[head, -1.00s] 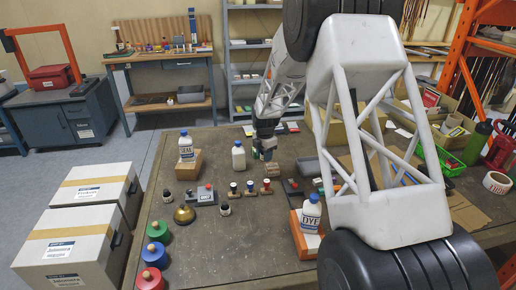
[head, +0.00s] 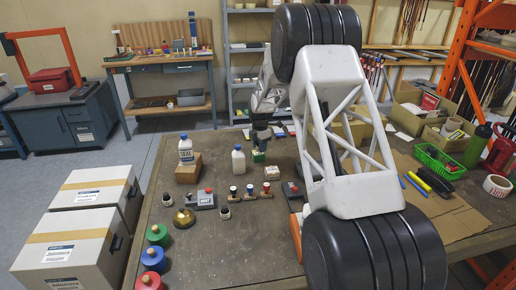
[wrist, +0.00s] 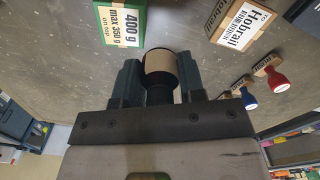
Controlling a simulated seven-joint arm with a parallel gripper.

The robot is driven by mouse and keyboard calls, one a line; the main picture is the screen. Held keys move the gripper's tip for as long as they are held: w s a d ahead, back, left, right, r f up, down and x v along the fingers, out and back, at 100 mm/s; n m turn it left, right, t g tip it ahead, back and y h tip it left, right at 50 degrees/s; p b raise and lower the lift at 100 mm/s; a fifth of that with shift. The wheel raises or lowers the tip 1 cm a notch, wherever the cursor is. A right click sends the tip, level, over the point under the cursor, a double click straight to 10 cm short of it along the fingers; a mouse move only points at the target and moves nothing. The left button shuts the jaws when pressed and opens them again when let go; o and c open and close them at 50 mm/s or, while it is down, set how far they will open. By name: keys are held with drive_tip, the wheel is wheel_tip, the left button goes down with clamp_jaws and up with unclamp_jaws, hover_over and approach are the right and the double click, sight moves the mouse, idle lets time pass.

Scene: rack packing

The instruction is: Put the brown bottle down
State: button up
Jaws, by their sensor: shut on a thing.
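My gripper (wrist: 160,85) is shut on the brown bottle (wrist: 159,64), a small dark bottle with a cream label band, in the wrist view. Its narrow dark end lies between the fingers and its wider end points away from the camera. In the head view my gripper (head: 262,137) is over the far part of the workbench, and I cannot make out the bottle there. A green box (wrist: 119,20) marked 400 g, max 350 g on top, is just left of the bottle in the wrist view. It also shows below my gripper in the head view (head: 258,157).
A labelled box (wrist: 241,24) and several stamps (wrist: 268,72) are at the right of the wrist view. In the head view a white bottle (head: 238,160) stands left of the green box. The bench (head: 235,255) is clear at its near middle.

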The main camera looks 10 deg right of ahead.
drive_tip(key=shift+w+f, duration=0.2)
drive_tip(key=shift+w, duration=2.25)
drive_tip(key=shift+f, duration=1.75)
drive_tip(key=shift+f, duration=0.15)
drive_tip(key=o, duration=0.9)
wheel_tip(320, 180, up, 12)
drive_tip(key=shift+r, duration=0.15)
